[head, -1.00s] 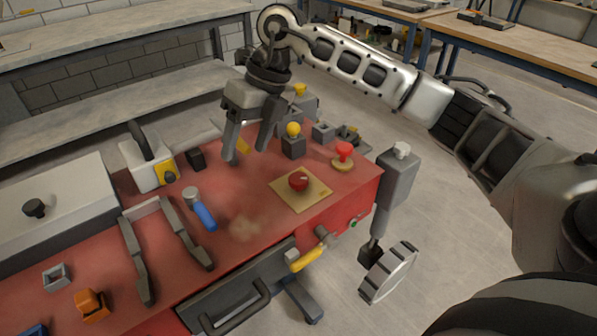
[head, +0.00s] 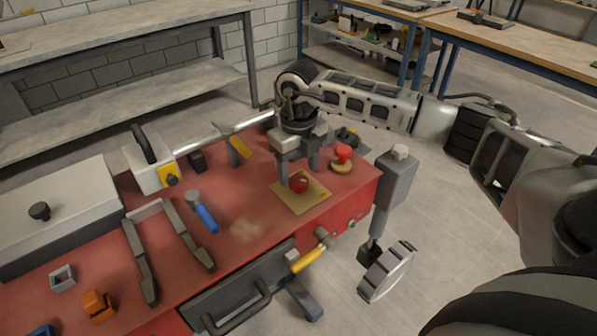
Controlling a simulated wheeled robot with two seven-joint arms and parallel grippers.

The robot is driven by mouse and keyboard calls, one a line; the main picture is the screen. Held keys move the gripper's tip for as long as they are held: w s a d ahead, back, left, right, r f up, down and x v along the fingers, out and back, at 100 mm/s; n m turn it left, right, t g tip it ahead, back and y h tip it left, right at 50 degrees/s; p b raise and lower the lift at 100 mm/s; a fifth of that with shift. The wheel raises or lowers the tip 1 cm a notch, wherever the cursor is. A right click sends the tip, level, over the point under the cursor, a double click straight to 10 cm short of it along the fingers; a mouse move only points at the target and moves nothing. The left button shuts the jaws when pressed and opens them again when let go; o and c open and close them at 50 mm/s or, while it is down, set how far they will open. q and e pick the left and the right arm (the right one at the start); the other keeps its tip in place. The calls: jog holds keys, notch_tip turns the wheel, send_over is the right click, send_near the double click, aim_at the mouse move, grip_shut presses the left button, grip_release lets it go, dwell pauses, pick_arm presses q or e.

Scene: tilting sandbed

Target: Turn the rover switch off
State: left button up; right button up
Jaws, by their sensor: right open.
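A red round knob (head: 299,183) sits on a flat yellow plate (head: 285,198) on the red bench top, near its right end. A second red mushroom-shaped knob on a yellow base (head: 342,159) stands a little behind it to the right. A grey box has a yellow front with a dark rotary knob (head: 172,180) at the left. Which of these is the rover switch, I cannot tell. My right gripper (head: 299,170) is open, pointing down just over the knob on the plate, its fingers apart; contact is unclear. My left gripper is out of view.
A blue-handled tool (head: 206,218) and a dark U-shaped frame (head: 145,255) lie left of the plate. A yellow lever (head: 308,260) sticks out of the bench front. A grey post with a wheel (head: 387,271) stands at the right.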

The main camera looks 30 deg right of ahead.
aim_at(298, 185)
jog(key=shift+f, duration=1.35)
jog(key=c, duration=1)
jog(key=shift+o, duration=0.2)
